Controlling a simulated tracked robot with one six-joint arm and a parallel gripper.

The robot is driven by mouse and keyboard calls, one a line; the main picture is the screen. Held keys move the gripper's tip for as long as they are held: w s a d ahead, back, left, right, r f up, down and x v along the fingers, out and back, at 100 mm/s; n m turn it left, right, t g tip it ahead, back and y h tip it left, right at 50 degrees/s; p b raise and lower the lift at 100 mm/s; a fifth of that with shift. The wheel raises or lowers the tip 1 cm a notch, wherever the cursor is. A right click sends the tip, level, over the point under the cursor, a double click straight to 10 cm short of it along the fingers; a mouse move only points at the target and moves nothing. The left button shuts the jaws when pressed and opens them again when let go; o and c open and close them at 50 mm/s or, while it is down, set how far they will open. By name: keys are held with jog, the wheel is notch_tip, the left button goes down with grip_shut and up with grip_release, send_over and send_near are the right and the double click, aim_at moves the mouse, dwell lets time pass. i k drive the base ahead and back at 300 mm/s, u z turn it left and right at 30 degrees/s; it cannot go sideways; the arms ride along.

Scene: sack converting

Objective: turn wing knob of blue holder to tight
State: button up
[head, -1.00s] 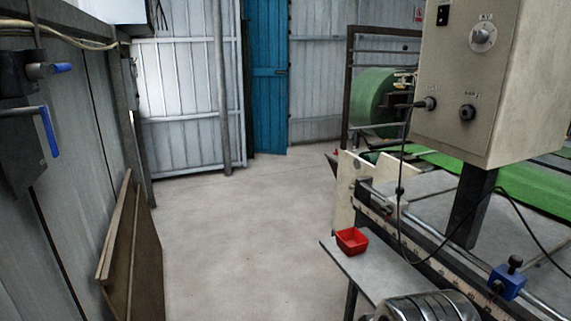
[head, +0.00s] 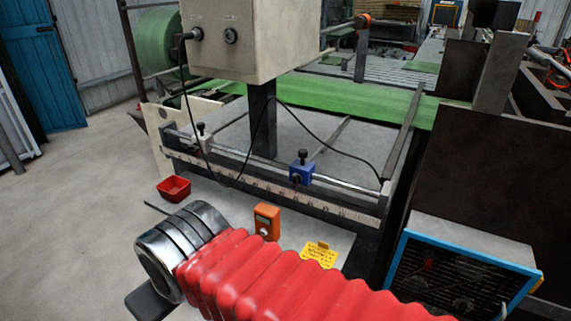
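The blue holder (head: 301,172) sits on the metal rail of the machine, near the middle of the head view. A black knob (head: 303,155) stands upright on top of it, and a dark round part shows on its front. The knob is too small to tell whether it is tight. My arm, with a red ribbed sleeve and silver rings, crosses the foreground below the holder, apart from it in the picture. My gripper's fingers are not in view.
A measuring scale (head: 270,188) runs along the rail. A pale holder (head: 201,138) with a black knob is further left. A black cable hangs from the control box (head: 250,40). A red tray (head: 173,188) and an orange device (head: 267,222) are on the shelf. Open floor lies left.

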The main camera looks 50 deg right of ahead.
aim_at(297, 178)
jog(key=u, duration=1.65)
jog(key=k, duration=0.65)
jog(key=z, duration=2.55)
